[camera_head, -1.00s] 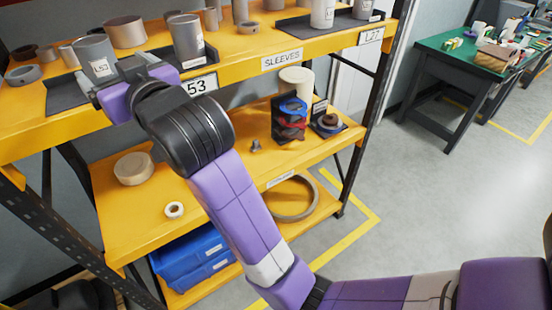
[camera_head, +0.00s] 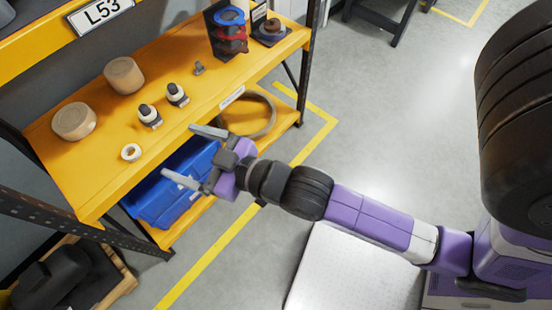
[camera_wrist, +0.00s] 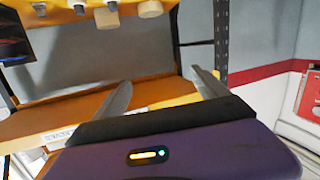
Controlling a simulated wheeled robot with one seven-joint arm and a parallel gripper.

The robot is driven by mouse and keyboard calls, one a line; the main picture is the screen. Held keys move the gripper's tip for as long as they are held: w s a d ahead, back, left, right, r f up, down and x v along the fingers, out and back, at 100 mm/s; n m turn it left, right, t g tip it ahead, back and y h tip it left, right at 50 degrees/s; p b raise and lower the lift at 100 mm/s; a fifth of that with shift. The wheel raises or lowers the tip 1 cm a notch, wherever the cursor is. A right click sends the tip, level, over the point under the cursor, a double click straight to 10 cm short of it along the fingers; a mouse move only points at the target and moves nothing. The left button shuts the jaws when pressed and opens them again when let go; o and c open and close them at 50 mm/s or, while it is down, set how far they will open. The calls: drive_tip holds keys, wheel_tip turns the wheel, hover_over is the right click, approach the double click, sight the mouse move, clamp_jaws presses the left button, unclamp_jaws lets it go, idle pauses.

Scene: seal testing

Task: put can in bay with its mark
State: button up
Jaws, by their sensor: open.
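My gripper (camera_head: 194,156) is open and empty in the head view, in front of the middle yellow shelf's front edge. Its two fingers also show apart in the wrist view (camera_wrist: 163,86), with nothing between them. The bay plate marked L53 (camera_head: 100,12) is on the upper shelf's front edge at the top left. The upper shelf's top is almost wholly outside the head view, so no labelled can shows now, and the bay floors are hidden.
The middle shelf (camera_head: 100,172) holds two beige cylinders (camera_head: 124,75), two small black-and-white parts (camera_head: 149,116), a white ring (camera_head: 131,153) and a blue-and-red stack (camera_head: 229,30). Below are blue bins (camera_head: 172,190) and a large ring (camera_head: 262,115).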

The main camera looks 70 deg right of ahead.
drive_tip(key=s+f+g, duration=0.1)
drive_tip(key=s, duration=2.2)
drive_tip(key=shift+a+f+m+g, duration=0.15)
drive_tip(key=shift+a+m+g, duration=0.15)
drive_tip(key=shift+m, duration=0.1)
